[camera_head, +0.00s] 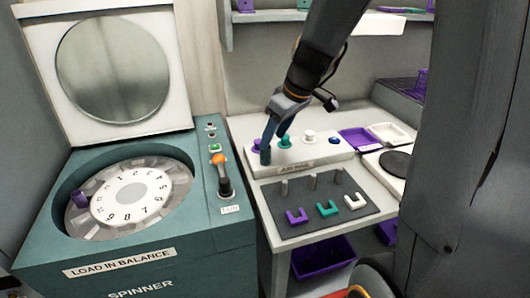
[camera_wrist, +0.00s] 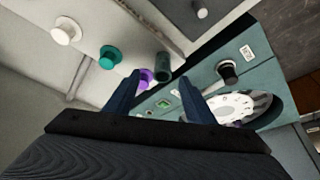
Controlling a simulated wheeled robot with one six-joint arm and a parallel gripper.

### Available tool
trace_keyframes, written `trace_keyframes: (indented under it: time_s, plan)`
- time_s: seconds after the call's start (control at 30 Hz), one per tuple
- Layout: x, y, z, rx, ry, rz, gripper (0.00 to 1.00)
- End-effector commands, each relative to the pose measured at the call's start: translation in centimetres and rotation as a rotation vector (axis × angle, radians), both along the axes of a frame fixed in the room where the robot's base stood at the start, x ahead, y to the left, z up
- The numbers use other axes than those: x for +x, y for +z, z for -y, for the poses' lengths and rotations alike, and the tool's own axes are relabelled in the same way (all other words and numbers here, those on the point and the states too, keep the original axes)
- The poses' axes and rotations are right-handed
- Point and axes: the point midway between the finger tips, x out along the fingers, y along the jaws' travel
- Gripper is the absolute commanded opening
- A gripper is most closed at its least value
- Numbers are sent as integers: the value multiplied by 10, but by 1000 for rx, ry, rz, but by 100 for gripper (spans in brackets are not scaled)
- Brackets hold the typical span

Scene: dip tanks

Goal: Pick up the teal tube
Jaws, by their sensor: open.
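The teal tube (camera_wrist: 163,67) is a dark teal upright cylinder in the wrist view, beside a purple knob (camera_wrist: 146,76). In the head view it seems to show low at the white panel's left end (camera_head: 265,157), partly hidden by a finger. My gripper (camera_head: 275,147) is over that end of the panel, pointing down. In the wrist view its two blue fingers (camera_wrist: 170,88) are apart, with nothing held between them. The tube appears beyond the fingertips, between their lines; I cannot tell whether they touch it.
The teal spinner (camera_head: 130,255), lid up, stands left with a purple tube (camera_head: 80,200) in its dial. An orange-topped lever (camera_head: 221,172) rises near its edge. A grey mat (camera_head: 290,222) with posts and U-shaped pieces lies in front of the panel. A shelf (camera_head: 270,16) hangs behind.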

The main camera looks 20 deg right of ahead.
Motion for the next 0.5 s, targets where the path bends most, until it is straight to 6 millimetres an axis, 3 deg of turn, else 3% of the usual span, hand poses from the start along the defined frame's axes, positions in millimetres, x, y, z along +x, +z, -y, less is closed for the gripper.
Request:
trace_keyframes:
  time_s: [0.5]
  plan:
    - [17,-47,-15,0,0,-2,50]
